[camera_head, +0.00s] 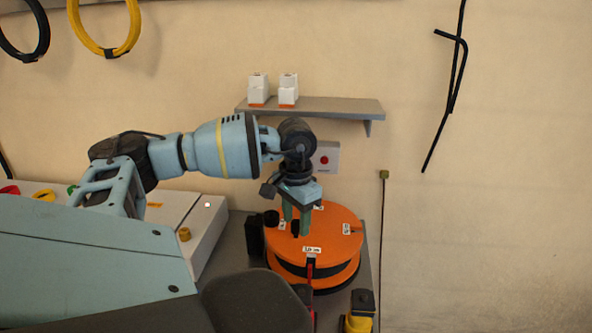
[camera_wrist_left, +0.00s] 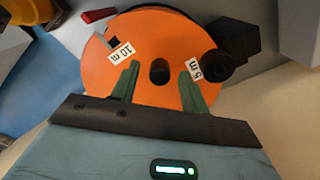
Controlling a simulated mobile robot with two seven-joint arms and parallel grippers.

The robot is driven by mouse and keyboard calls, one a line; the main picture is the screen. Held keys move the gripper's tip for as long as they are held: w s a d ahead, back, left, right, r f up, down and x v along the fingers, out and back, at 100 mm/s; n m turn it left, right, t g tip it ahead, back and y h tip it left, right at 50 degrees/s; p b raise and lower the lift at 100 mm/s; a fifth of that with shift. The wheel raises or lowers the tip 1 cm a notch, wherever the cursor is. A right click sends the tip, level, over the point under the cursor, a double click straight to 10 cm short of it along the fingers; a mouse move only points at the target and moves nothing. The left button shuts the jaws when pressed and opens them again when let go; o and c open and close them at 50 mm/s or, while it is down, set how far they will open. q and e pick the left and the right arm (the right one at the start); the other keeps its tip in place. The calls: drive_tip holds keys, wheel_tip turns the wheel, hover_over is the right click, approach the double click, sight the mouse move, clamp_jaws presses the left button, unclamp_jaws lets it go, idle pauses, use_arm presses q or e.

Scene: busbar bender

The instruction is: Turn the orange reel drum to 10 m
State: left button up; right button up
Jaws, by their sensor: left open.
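The orange reel drum (camera_head: 338,238) lies flat on the grey bench, with white labels on its top. In the left wrist view, the drum (camera_wrist_left: 155,35) carries a "10 m" label (camera_wrist_left: 121,52) and a "5 m" label (camera_wrist_left: 195,70). A red pointer (camera_head: 310,272) stands at the drum's front edge, close to a label too small to read surely. My left gripper (camera_head: 297,222) points down over the drum, open, its green fingers on either side of the dark centre hole (camera_wrist_left: 159,71). Whether the fingertips touch the drum is unclear. My right gripper is not seen.
A black block (camera_head: 254,235) stands left of the drum, and a yellow and black item (camera_head: 358,312) is at front right. A wall shelf (camera_head: 330,107) holds white boxes behind the arm. A red button box (camera_head: 325,157) is on the wall. A white cabinet (camera_head: 207,235) is at left.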

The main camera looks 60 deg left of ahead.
use_arm(q)
wheel_tip(320, 180, up, 8)
drive_tip(key=shift+f, duration=0.25)
idle(0.7)
